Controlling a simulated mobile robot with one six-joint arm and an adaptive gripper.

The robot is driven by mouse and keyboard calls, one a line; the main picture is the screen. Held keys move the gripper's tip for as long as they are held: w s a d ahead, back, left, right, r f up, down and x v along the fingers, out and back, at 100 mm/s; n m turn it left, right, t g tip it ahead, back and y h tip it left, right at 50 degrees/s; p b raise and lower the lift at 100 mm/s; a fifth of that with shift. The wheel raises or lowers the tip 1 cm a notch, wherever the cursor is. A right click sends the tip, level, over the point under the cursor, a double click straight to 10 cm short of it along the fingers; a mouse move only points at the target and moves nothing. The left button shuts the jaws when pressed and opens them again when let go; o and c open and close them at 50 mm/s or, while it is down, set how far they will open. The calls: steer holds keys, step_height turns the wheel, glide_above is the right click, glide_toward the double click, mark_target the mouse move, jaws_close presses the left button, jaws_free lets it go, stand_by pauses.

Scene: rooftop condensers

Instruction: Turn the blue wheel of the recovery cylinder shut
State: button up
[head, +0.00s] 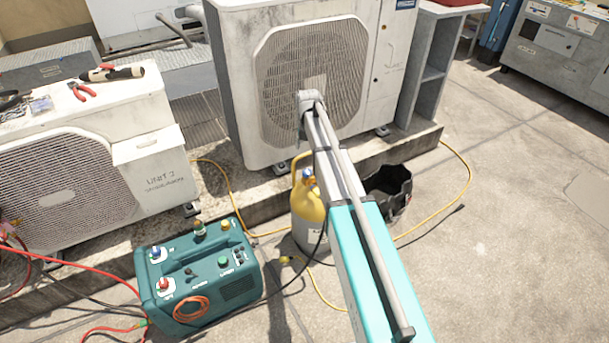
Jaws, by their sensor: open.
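The recovery cylinder (308,203) stands upright on the ground in the middle of the head view, with a yellow top and a grey lower body. A small blue wheel (307,173) shows at its top, beside the yellow collar. My arm crosses in front of the cylinder's right side and hides part of it. The arm reaches up and away to a grey joint in front of the large condenser. I cannot make out my gripper or its fingers in this view.
A teal recovery machine (238,262) with knobs and hoses stands left of the cylinder. A black bucket (392,190) is close on the right. The large condenser (232,80) stands behind on a low kerb. Yellow, red and black hoses cross the ground. Open floor lies right.

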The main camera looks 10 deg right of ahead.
mark_target(307, 172)
steer(key=shift+f+b, duration=5.25)
steer(key=shift+f, duration=0.3)
